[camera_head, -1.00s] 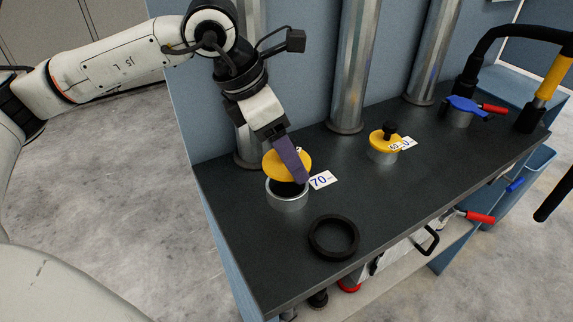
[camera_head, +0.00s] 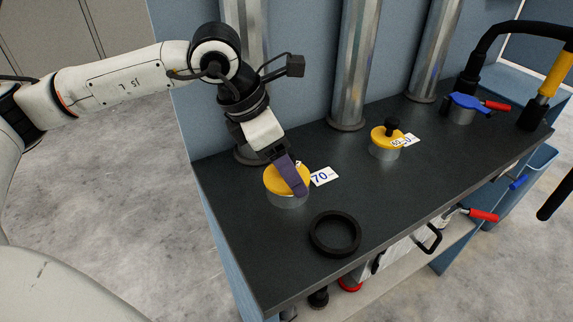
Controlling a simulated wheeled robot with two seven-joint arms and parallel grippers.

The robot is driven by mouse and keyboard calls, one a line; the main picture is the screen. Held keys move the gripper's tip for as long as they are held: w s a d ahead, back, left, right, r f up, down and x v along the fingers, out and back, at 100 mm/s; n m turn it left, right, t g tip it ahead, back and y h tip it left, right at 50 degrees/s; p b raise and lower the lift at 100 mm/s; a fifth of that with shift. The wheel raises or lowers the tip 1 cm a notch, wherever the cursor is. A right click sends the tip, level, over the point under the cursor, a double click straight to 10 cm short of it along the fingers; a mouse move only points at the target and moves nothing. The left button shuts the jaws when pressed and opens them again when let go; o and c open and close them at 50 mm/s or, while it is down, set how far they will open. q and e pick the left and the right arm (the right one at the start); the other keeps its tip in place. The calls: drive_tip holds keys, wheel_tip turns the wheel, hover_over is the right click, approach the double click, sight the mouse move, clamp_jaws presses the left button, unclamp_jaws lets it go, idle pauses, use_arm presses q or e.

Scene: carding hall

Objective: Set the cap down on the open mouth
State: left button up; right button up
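The yellow cap (camera_head: 274,182) lies over the open mouth, a short metal collar (camera_head: 287,201) on the dark worktop. The cap looks nearly level and covers the opening. Its rim appears to meet the collar, though I cannot tell whether it is fully seated. My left gripper (camera_head: 295,182), with purple fingers, comes down from above and is still at the cap's middle. Its finger hides the cap's knob, and the grip looks closed on it. My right gripper is not in view.
A loose black ring (camera_head: 334,233) lies in front of the collar, beside a "70" label (camera_head: 324,176). Another collar with a yellow cap (camera_head: 386,138) and a blue-topped fitting (camera_head: 466,102) stand to the right. Metal pipes (camera_head: 350,70) rise behind.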

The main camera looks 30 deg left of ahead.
use_arm(q)
drive_tip(key=o, duration=1.1)
drive_tip(key=shift+o, duration=0.2)
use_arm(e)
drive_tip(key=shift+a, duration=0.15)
use_arm(q)
drive_tip(key=shift+r+p, duration=0.5)
drive_tip(key=shift+p, duration=0.1)
drive_tip(key=shift+r+p, duration=0.5)
drive_tip(key=shift+p, duration=0.05)
drive_tip(key=v, duration=1.1)
drive_tip(key=shift+b, duration=0.4)
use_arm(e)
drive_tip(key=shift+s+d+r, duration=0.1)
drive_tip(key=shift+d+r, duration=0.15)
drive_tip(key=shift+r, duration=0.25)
use_arm(q)
drive_tip(key=shift+a, duration=0.1)
